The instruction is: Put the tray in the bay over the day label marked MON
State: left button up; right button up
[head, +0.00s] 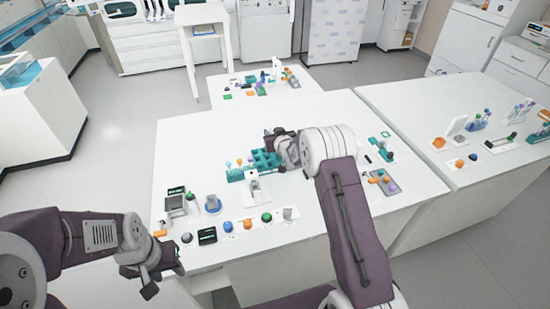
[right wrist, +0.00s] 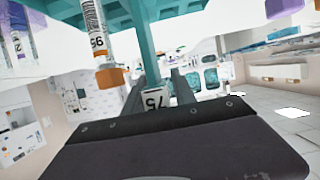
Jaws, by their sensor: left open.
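A teal tray-like block (head: 264,158) with compartments lies mid-table in the head view, partly hidden by my right gripper (head: 272,143). In the right wrist view, which looks upside down, a teal frame (right wrist: 190,14) fills the top, and its post runs between the fingers of my right gripper (right wrist: 160,88). These fingers look closed on that post, the tray's handle. A white tag (right wrist: 155,99) shows between them. An orange-capped tube (right wrist: 97,35) is beside the post. My left gripper (head: 164,277) is open and empty at the front left. No MON label is readable.
A grey tray of coloured parts (head: 383,182) is at the right. A second table (head: 420,105) stands beyond. The table's back left is clear.

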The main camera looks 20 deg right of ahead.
grip_shut()
dwell(1.2)
